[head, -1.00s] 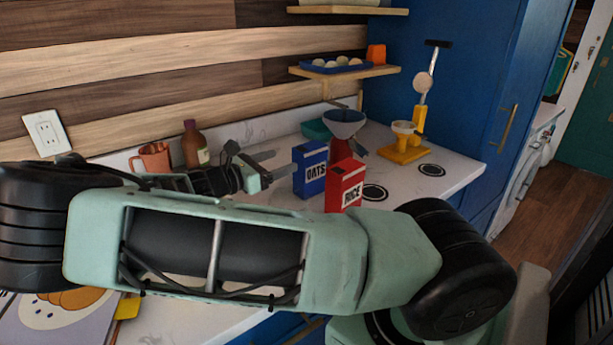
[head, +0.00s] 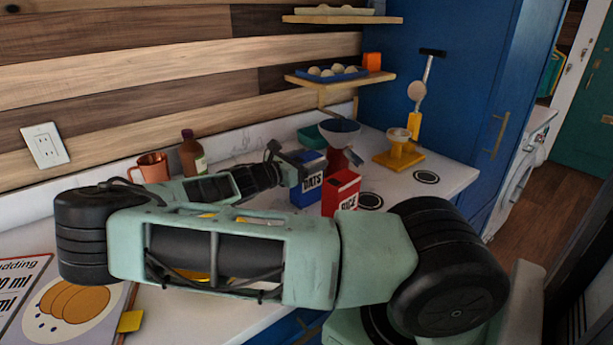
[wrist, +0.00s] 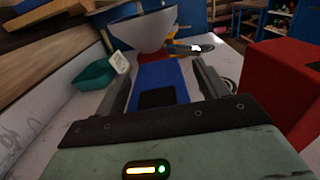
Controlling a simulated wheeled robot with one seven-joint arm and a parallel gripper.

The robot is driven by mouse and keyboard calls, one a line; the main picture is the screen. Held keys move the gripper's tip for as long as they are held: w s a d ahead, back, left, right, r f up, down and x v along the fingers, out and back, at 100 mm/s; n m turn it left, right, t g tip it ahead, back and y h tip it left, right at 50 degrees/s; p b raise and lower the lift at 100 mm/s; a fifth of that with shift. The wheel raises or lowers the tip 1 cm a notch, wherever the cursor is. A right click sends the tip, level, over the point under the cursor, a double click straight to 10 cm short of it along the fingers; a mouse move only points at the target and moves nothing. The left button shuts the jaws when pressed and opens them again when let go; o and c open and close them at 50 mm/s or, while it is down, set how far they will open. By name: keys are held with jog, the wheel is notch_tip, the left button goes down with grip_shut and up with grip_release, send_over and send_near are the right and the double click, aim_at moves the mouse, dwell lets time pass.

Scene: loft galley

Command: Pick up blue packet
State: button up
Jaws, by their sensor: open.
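The blue packet (head: 305,192), labelled OATS, stands upright on the white counter. My gripper (head: 308,162) is at its upper part in the head view and hides some of it. In the wrist view my gripper (wrist: 161,75) is open, with one finger on each side of the blue packet (wrist: 160,75). I cannot tell whether either finger touches it.
A red RICE packet (head: 341,193) stands close on the right, also large in the wrist view (wrist: 287,85). A bottle (head: 192,155) and an orange mug (head: 151,167) stand left.

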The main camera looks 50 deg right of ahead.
jog(key=shift+s+d, duration=0.1)
jog(key=shift+d, duration=0.35)
jog(key=shift+c, duration=0.3)
